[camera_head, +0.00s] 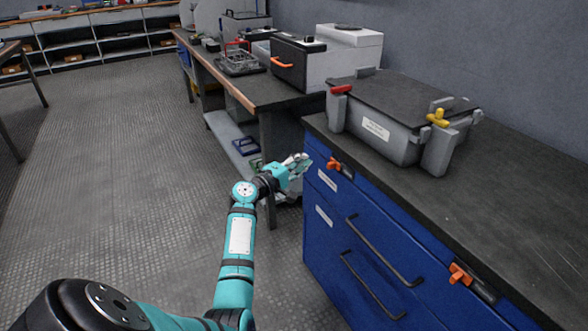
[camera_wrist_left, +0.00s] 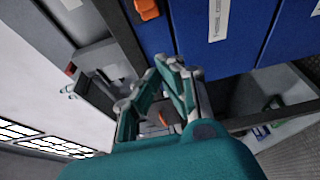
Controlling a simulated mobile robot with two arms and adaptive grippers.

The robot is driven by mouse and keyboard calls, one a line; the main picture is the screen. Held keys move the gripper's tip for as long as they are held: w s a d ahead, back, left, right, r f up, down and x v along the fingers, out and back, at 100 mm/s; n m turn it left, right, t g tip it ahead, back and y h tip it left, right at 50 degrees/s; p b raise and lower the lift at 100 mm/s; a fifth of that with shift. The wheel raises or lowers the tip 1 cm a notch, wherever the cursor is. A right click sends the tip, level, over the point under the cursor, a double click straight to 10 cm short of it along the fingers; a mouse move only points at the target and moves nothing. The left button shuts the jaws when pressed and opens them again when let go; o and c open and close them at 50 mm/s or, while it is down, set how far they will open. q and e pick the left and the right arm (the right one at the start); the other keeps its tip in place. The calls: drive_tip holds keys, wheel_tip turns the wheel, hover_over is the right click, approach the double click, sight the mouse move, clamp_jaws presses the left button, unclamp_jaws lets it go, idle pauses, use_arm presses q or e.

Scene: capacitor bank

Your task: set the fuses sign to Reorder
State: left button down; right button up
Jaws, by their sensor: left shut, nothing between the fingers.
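No sign with readable fuses or Reorder wording can be made out. A blue drawer cabinet (camera_head: 375,250) has an orange knob or slider (camera_head: 334,164) at its far top corner and another orange one (camera_head: 460,274) nearer me. Which of these, if any, belongs to the fuses sign I cannot tell. My left gripper (camera_head: 299,163) is shut and empty, just left of the far orange knob and apart from it. The wrist view shows its fingers (camera_wrist_left: 168,75) beside the cabinet's blue front (camera_wrist_left: 240,40), with an orange knob (camera_wrist_left: 147,9) at the top edge. My right gripper is out of view.
A grey lidded case (camera_head: 385,135) with red and yellow latches stands on the cabinet's dark top (camera_head: 510,190). A second bench (camera_head: 245,90) with equipment lies behind. Drawer handles (camera_head: 385,250) stick out from the cabinet. The floor on the left is clear.

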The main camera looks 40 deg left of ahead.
sight(338, 166)
use_arm(q)
drive_tip(key=w, duration=0.4)
drive_tip(key=shift+w+d+b, duration=0.15)
drive_tip(key=shift+d+b, duration=0.15)
drive_tip(key=d, duration=0.1)
drive_tip(key=s+d, duration=0.1)
drive_tip(key=shift+s+d+p, duration=0.2)
drive_tip(key=shift+d+p, duration=0.15)
drive_tip(key=shift+d, duration=0.05)
drive_tip(key=shift+s+d, duration=0.15)
drive_tip(key=shift+d, duration=0.1)
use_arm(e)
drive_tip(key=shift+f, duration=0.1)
use_arm(q)
drive_tip(key=d, duration=0.1)
drive_tip(key=s+d+p, duration=0.1)
drive_tip(key=d, duration=0.1)
drive_tip(key=s+d+p, duration=0.1)
drive_tip(key=d, duration=0.1)
drive_tip(key=shift+r, duration=0.1)
drive_tip(key=shift+d, duration=0.1)
drive_tip(key=shift+f, duration=0.2)
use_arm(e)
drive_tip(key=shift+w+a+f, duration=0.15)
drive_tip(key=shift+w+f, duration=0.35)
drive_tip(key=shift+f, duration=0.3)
